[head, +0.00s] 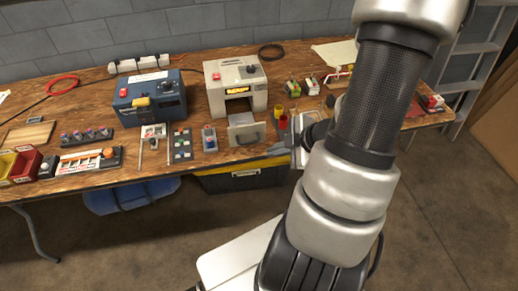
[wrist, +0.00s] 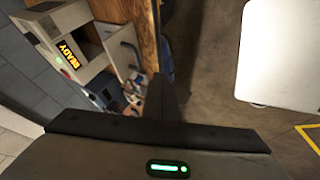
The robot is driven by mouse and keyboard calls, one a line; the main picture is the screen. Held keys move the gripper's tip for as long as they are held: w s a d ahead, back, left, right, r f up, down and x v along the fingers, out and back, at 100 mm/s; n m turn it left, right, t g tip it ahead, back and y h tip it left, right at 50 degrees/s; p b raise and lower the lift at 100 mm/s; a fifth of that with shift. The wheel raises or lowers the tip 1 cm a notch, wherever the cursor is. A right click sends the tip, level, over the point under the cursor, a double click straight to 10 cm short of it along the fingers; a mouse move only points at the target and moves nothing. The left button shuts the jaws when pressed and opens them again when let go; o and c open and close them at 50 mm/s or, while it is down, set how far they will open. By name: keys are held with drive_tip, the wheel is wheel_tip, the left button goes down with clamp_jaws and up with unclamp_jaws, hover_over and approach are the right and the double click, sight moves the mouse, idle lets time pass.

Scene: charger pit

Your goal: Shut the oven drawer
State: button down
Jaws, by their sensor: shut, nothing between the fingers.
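The oven (head: 222,102) is a pale grey box at the middle of the workbench, with a lit READY display. Its drawer (head: 240,124) is pulled out at the front, with a dark handle (head: 248,139) on the front panel. In the wrist view the oven (wrist: 85,18) is at the upper left and the open drawer (wrist: 118,45) sticks out to the right of it. My gripper (head: 275,149) is shut and empty, just right of and in front of the drawer front, apparently apart from it. In the wrist view the shut fingers (wrist: 168,85) point up the picture.
A blue box-shaped device (head: 150,98) stands left of the oven. Yellow and red cups (head: 283,122) stand close to the drawer's right side. Small tools and switch panels (head: 182,145) lie along the front left. A black and yellow bin (head: 240,179) sits under the bench.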

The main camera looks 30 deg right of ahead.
sight(243, 131)
drive_tip(key=w+a+f+b, duration=0.1)
drive_tip(key=w+f+b, duration=0.2)
drive_tip(key=w+f, duration=0.3)
drive_tip(key=shift+w+f, duration=0.2)
drive_tip(key=shift+w, duration=1.35)
drive_tip(key=shift+a, duration=0.1)
